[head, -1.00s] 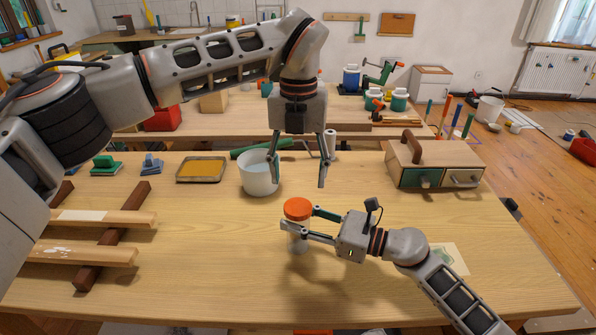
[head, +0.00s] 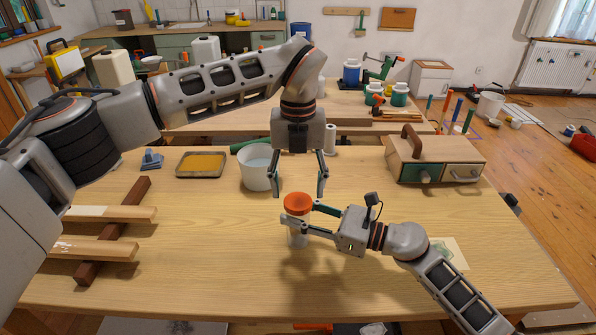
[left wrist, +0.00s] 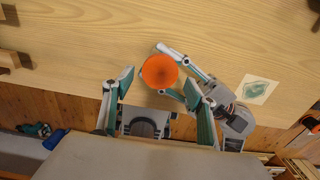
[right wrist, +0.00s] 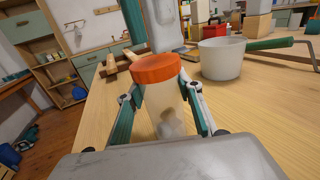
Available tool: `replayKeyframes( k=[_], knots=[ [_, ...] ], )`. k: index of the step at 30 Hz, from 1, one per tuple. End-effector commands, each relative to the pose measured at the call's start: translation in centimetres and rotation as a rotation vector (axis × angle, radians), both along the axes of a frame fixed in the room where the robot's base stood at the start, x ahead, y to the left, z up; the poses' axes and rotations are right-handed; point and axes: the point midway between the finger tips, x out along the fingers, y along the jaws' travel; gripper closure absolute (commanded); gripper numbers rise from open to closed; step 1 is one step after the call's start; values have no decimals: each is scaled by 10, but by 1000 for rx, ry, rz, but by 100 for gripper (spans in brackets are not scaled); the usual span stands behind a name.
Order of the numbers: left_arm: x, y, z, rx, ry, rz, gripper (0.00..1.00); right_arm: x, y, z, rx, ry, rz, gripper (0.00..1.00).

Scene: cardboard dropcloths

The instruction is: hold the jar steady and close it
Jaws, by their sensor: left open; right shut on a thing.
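The jar (head: 298,236) stands upright on the wooden table, with its orange lid (head: 297,203) on top. In the right wrist view the clear jar (right wrist: 160,112) sits between the fingers, and the lid (right wrist: 157,68) covers its mouth; how tightly it sits I cannot tell. My right gripper (head: 297,220) is shut on the jar's body from the right. My left gripper (head: 299,194) points down above the lid, fingers apart and empty. In the left wrist view the round lid (left wrist: 160,72) shows just beyond and between the open left fingers.
A white pot (head: 257,172) stands just behind and left of the jar. A tan tray (head: 201,165) lies farther left, wooden strips (head: 95,249) at the left edge. A small drawer box (head: 436,163) stands at the right. The table in front of the jar is clear.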

Motion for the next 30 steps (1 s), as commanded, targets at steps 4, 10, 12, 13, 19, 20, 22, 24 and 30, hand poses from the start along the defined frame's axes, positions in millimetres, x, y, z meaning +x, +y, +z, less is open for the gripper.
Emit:
replayKeyframes(
  k=[4,10,12,13,19,20,22,24,30],
  knots=[
    [0,0,-19,-1,1,0,43,0,0,0,0,0,0,100],
    [0,0,-29,-1,0,0,43,0,0,0,0,0,0,100],
    [0,0,-30,-1,0,0,43,0,0,0,0,0,0,100],
    [0,0,-30,-1,0,0,43,0,0,0,0,0,0,100],
    [0,0,-30,-1,-1,0,48,0,0,0,0,0,0,100],
    [0,0,-30,-1,-1,0,56,0,0,0,0,0,0,100],
    [0,0,-30,-1,-1,0,74,0,0,0,0,0,0,100],
    [0,0,-30,-1,-1,0,84,0,0,0,0,0,0,100],
    [0,0,-30,0,-1,-10,84,0,0,0,0,0,0,100]
  ],
)
